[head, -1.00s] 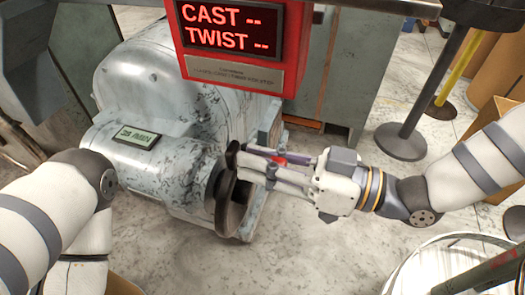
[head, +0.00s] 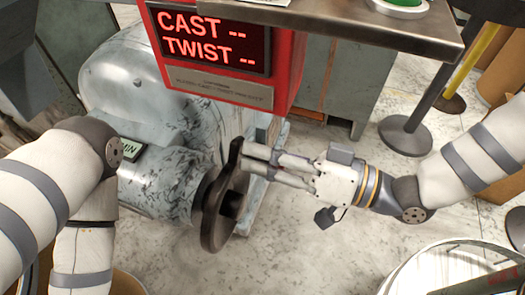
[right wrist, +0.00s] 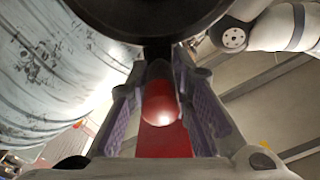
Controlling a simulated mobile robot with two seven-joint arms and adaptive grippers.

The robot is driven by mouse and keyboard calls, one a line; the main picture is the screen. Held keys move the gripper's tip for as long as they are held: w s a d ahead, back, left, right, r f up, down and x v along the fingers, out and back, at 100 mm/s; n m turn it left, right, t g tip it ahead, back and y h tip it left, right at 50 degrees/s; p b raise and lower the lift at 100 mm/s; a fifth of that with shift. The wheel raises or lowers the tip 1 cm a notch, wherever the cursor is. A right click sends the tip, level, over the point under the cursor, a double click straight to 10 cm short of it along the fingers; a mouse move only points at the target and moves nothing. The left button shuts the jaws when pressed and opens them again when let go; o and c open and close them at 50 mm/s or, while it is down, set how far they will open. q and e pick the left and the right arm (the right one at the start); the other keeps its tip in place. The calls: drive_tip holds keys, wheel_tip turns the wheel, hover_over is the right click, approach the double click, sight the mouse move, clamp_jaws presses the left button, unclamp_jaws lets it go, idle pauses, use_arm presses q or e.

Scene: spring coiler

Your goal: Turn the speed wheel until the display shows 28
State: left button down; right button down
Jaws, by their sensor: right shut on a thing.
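The speed wheel (head: 212,222) is a dark brown wheel on the right end of the grey motor (head: 165,185). Its dark underside fills the top of the right wrist view (right wrist: 150,15). My right gripper (head: 250,160) is at the wheel's upper right rim. It is shut on the wheel's red handle (right wrist: 160,105), which sits between the purple finger pads. The handle is hidden by the fingers in the head view. The small green display (head: 130,149) on the motor is mostly covered by my left arm; its number is hidden. My left gripper is out of view.
A red panel (head: 285,60) with lit CAST and TWIST lines hangs above the motor. A metal table edge (head: 370,35) crosses the top. A post stand (head: 405,135) is at right, and a round white bin (head: 450,265) at bottom right. Floor below the wheel is clear.

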drive_tip(key=shift+f, duration=0.2)
drive_tip(key=c, duration=1.4)
unclamp_jaws()
drive_tip(key=shift+c, duration=0.2)
drive_tip(key=shift+r, duration=0.1)
drive_tip(key=v, duration=1.2)
